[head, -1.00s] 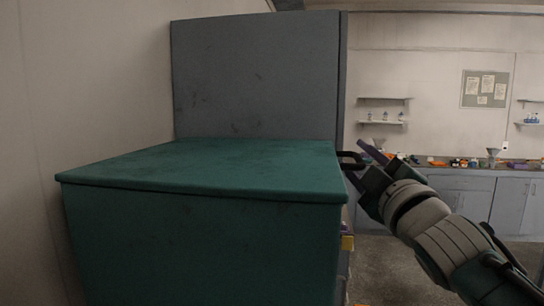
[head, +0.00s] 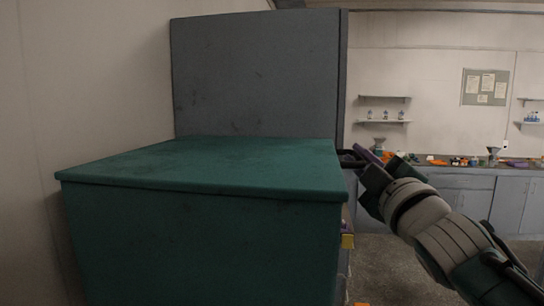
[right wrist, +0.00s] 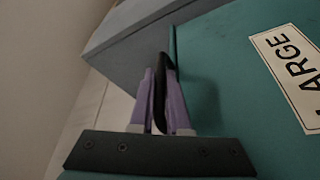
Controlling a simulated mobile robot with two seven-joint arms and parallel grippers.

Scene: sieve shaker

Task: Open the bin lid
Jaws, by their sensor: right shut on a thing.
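The green bin lid (head: 200,168) lies flat and closed on top of the large green bin (head: 200,240). A dark bar handle (head: 349,159) sticks out from the lid's right side. My right gripper (head: 362,156) reaches in from the right with its purple fingers at this handle. In the right wrist view the two purple fingers (right wrist: 161,95) are shut on the black handle (right wrist: 162,65), one on each side of it. Part of the handle is hidden between the fingers. My left gripper is not in view.
A tall grey panel (head: 255,75) stands behind the bin, and a pale wall (head: 40,120) is close on the left. A white label (right wrist: 292,70) reading "LARGE" shows on the green surface. Grey cabinets (head: 464,200) stand far right, with open floor before them.

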